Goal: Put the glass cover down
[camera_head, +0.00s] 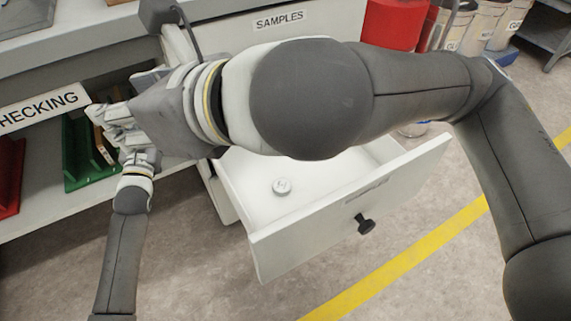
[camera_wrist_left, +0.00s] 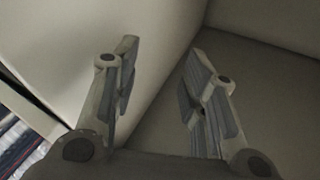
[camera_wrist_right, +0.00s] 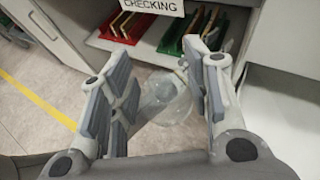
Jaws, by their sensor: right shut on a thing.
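The glass cover (camera_wrist_right: 166,98) is clear and rounded, and shows between the fingers of my right gripper (camera_wrist_right: 160,95) in the right wrist view. The gripper is shut on it and holds it in front of the shelf unit. In the head view my right gripper (camera_head: 112,130) is at the left, by the shelf with the CHECKING label; the cover cannot be made out there. My left gripper (camera_wrist_left: 160,90) is open and empty in the left wrist view, facing plain pale surfaces. In the head view my left arm rises from the bottom left, its fingers mostly hidden.
Green (camera_head: 76,150) and red (camera_head: 10,175) racks sit on the shelf at left. A red bin (camera_head: 393,22) and several tubs are at the back right.

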